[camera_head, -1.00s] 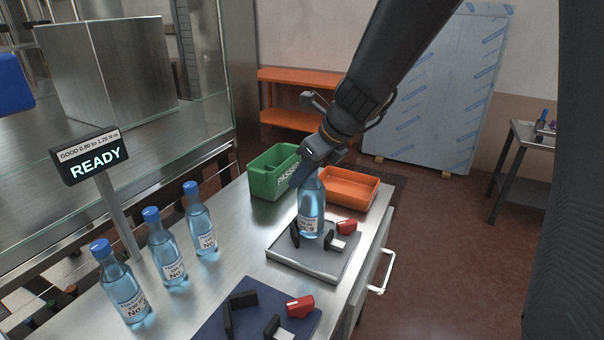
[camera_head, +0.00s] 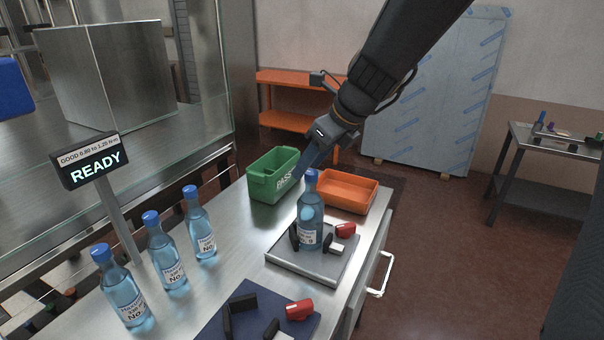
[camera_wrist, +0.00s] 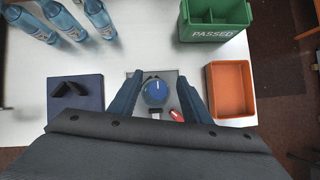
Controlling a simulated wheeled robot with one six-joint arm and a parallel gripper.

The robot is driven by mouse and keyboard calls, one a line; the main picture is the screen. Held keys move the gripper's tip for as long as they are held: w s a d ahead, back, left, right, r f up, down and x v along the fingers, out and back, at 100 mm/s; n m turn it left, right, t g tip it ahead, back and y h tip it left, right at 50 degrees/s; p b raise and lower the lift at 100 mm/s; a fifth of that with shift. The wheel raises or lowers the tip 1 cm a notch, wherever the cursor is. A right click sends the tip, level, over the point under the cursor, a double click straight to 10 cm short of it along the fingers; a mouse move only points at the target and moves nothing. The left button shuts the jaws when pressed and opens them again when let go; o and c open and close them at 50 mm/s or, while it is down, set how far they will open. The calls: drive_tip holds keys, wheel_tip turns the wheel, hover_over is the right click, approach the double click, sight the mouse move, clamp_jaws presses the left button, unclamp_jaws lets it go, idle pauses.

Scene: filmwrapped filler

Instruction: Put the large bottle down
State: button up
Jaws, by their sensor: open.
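The large bottle (camera_head: 311,226), clear blue with a blue cap and white label, stands upright on the grey clamp plate (camera_head: 293,263), between its black jaws. My gripper (camera_head: 307,178) is above and around the cap, coming down from the upper right. In the wrist view the blue cap (camera_wrist: 156,91) lies between the two spread fingers of my gripper (camera_wrist: 161,92), with a gap on each side. The gripper is open and does not hold the bottle.
Several similar bottles (camera_head: 166,258) stand at the left beside the READY display (camera_head: 92,160). A green PASSED bin (camera_head: 262,185) and an orange tray (camera_head: 346,190) sit behind the plate. A dark blue clamp plate (camera_head: 215,326) with a red handle is in front.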

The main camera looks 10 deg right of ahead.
drive_tip(key=v, duration=0.6)
drive_tip(key=s+d+f+n+g+h, duration=0.1)
drive_tip(key=s+d+f+n, duration=0.3)
drive_tip(key=n, duration=0.9)
drive_tip(key=s+d+f+n+g+h, duration=0.2)
drive_tip(key=s+d+f+n+h, duration=0.1)
drive_tip(key=s+f+n, duration=0.8)
drive_tip(key=shift+s+d+f+n+h, duration=0.3)
drive_tip(key=shift+d+f+n, duration=0.4)
drive_tip(key=shift+f+n, duration=0.7)
drive_tip(key=shift+r, duration=0.15)
